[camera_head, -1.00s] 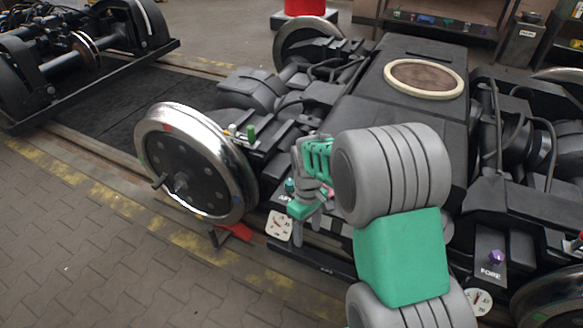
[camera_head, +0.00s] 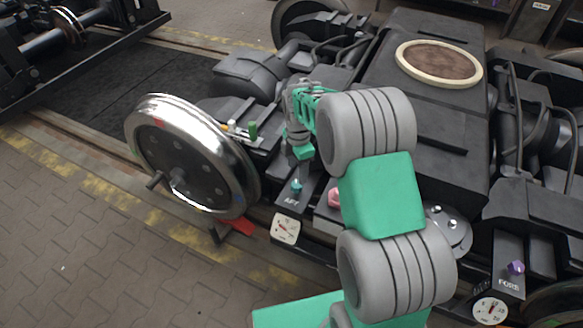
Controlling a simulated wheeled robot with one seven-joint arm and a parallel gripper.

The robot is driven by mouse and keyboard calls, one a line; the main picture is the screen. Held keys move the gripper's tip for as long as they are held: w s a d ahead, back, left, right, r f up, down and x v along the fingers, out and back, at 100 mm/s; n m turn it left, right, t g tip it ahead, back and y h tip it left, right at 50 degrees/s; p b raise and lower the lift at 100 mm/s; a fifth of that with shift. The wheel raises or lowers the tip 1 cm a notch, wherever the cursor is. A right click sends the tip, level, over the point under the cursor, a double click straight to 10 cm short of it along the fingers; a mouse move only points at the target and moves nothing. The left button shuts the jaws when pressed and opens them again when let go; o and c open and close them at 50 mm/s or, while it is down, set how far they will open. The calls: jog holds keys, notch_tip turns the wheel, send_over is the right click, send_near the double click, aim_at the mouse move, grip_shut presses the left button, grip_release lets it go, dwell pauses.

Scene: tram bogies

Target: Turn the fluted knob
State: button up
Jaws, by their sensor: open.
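A purple knob (camera_head: 516,268) stands on a panel marked FORE at the right, above another gauge (camera_head: 490,311). A pink piece (camera_head: 334,197), perhaps also a knob, shows partly beside my arm, which hides some of it. The pieces are too small to tell which is fluted. My gripper (camera_head: 302,152) is open, with green-tipped fingers, and appears empty. In the picture it is just above the teal knob, apart from it.
A large steel wheel (camera_head: 190,158) with a projecting axle end stands left of my gripper. A green-topped piece (camera_head: 252,131) stands on the frame between them. A red wedge (camera_head: 238,226) lies by the wheel. The paved floor at left is clear.

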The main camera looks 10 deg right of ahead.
aim_at(297, 184)
jog(key=shift+w+d+f, duration=0.1)
jog(key=shift+w+f, duration=0.05)
jog(key=shift+w, duration=0.15)
notch_tip(297, 184, down, 8)
jog(key=shift+s+r+b, duration=0.1)
jog(key=shift+r+b, duration=0.15)
jog(key=shift+b, duration=0.45)
grip_shut()
